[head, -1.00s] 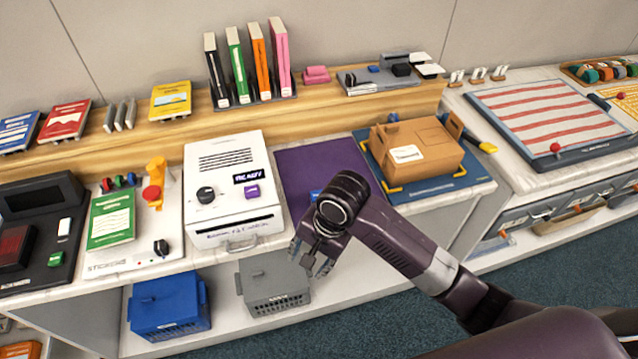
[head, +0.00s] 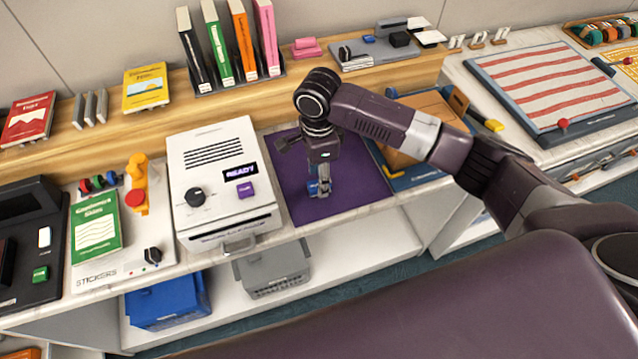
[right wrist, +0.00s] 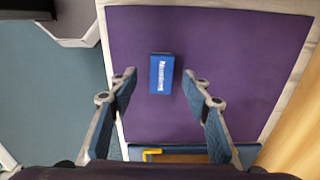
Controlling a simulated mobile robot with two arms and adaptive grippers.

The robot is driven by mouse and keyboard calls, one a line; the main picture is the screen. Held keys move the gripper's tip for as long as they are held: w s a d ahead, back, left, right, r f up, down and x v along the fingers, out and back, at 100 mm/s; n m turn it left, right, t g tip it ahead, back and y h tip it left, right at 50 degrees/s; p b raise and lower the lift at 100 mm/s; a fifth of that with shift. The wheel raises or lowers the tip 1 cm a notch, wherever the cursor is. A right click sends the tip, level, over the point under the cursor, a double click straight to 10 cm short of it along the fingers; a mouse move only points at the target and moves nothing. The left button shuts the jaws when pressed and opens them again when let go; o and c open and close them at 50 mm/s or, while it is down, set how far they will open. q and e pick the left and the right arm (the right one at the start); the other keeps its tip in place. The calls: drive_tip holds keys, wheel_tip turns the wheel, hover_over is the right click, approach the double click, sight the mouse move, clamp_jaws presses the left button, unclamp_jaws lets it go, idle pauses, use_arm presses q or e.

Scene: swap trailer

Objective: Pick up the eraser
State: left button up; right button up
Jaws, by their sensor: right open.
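A small blue eraser (right wrist: 162,73) with white lettering lies on the purple mat (right wrist: 225,40). In the head view the eraser (head: 312,188) is partly hidden by my right gripper (head: 322,186), which points down over the mat (head: 285,170). In the right wrist view my right gripper (right wrist: 160,80) is open, with one finger on each side of the eraser's near end and visible gaps on both sides. It holds nothing. I cannot tell the exact height of the fingertips above the mat. My left gripper is not in view.
A white machine (head: 215,150) with a "READY" display stands left of the mat. A cardboard box (head: 412,108) sits to the right, partly behind my arm. A wooden shelf (head: 300,98) with upright books runs behind. Blue (head: 168,305) and grey (head: 275,272) bins stand below the counter.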

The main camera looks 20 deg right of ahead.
drive_tip(key=f, duration=0.3)
drive_tip(key=shift+w+d, duration=0.1)
drive_tip(key=shift+d, duration=0.1)
drive_tip(key=shift+f, duration=0.1)
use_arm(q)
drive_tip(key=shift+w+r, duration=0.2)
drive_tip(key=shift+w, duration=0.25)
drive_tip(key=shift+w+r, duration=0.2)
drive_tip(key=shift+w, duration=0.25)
use_arm(e)
drive_tip(key=c, duration=1.1)
drive_tip(key=shift+c, duration=0.2)
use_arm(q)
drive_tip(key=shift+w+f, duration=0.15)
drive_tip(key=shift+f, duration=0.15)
use_arm(e)
wheel_tip(320, 180, up, 20)
